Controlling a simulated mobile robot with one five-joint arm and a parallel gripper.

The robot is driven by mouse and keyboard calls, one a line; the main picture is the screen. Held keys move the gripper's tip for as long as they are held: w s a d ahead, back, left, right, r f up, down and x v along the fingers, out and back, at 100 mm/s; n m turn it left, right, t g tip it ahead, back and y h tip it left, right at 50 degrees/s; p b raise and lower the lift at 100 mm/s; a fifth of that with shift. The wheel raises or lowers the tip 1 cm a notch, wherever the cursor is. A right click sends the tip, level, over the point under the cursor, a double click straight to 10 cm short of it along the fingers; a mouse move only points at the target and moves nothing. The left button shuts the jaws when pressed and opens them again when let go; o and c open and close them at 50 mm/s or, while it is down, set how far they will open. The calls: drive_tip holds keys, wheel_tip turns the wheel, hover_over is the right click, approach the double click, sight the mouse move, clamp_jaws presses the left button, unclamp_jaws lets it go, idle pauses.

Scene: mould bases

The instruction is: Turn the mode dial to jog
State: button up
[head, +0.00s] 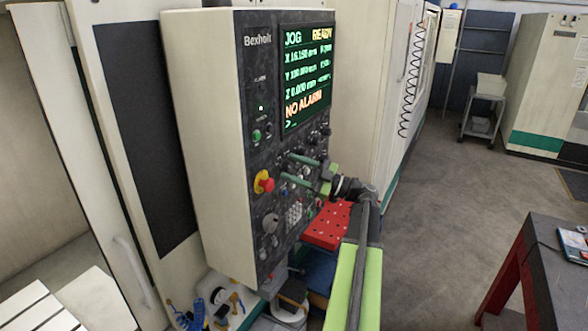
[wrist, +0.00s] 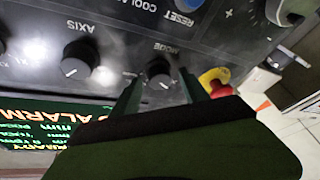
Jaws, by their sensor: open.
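The mode dial (wrist: 159,73) is a dark round knob under the label MODE, seen upside down in the wrist view. A pale mark shows on its lower edge in that view. The screen (head: 306,75) on the control panel reads JOG, READY and NO ALARM. My gripper (head: 286,167) is open, with its two green fingers pointing at the panel face. In the wrist view, my gripper (wrist: 160,84) has a finger on each side of the mode dial. I cannot tell whether the fingers touch it. The dial cannot be made out in the head view.
The axis dial (wrist: 80,59) is beside the mode dial. A red stop button on a yellow base (head: 264,182) is close to my fingers. A blue reset button (wrist: 189,4) is also on the panel. A red perforated tray (head: 327,228) is below my gripper.

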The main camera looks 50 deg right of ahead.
drive_tip(key=b+v, duration=0.5)
drive_tip(key=v, duration=1.2)
drive_tip(key=shift+d, duration=0.15)
drive_tip(key=shift+s+f, duration=0.1)
